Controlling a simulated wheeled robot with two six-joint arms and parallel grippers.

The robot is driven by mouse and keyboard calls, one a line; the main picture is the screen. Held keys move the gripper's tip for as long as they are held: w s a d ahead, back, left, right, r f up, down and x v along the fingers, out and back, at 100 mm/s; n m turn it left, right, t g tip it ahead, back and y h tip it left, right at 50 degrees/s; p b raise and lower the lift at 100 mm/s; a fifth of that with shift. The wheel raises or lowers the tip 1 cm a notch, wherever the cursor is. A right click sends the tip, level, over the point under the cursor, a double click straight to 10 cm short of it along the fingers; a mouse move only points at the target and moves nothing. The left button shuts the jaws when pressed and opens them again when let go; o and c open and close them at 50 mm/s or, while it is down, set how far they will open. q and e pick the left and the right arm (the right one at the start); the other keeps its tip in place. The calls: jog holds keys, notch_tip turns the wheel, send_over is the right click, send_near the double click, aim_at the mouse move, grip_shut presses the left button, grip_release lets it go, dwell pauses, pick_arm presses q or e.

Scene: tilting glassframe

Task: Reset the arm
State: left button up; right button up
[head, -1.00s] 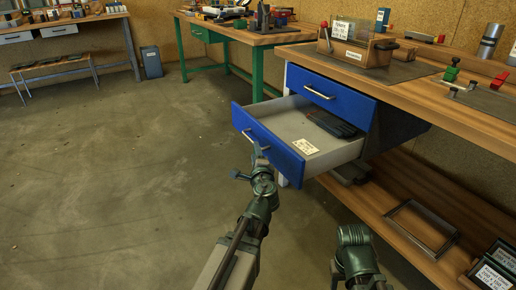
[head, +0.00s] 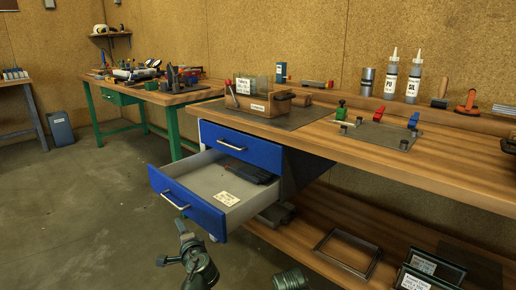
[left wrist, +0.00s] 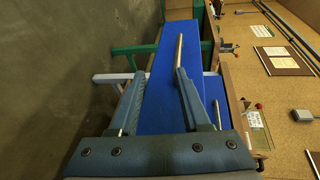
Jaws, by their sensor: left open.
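The blue-fronted drawer (head: 188,201) under the wooden bench is pulled out. Its grey inside holds a dark object (head: 248,173) and a white label card (head: 225,198). A second blue drawer (head: 242,147) above it is shut. My left gripper (head: 172,243) is open and empty, in front of and below the open drawer's metal handle (head: 175,201). In the left wrist view, the two fingers (left wrist: 158,78) stand apart before the blue drawer front (left wrist: 160,108), with a metal handle (left wrist: 181,58) near the right fingertip. Part of my right arm shows at the bottom; its gripper is out of view.
The bench top (head: 440,165) carries a wooden fixture with a glass pane (head: 262,100), a dark plate with clamps (head: 380,135) and two bottles (head: 413,78). A metal frame (head: 347,255) lies on the lower shelf.

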pick_arm(q)
jog(key=s+d+f+n+g+h+p, duration=0.35)
jog(key=s+d+f+n+g, duration=0.4)
jog(key=s+d+f, duration=0.35)
jog(key=s+d+g+h+p, duration=0.2)
jog(key=s+d+g+h, duration=0.3)
jog(key=s+d, duration=0.6)
notch_tip(320, 180, up, 37)
jog(key=w+p, duration=0.1)
jog(key=p, duration=3.6)
jog(key=shift+w+d+f+g+y, duration=0.15)
jog(key=shift+w+d+g+y, duration=0.05)
jog(key=shift+d+g+y, duration=0.2)
pick_arm(e)
notch_tip(320, 180, up, 43)
jog(key=shift+r, duration=0.15)
pick_arm(q)
jog(key=shift+d, duration=0.1)
pick_arm(e)
jog(key=shift+d, duration=0.1)
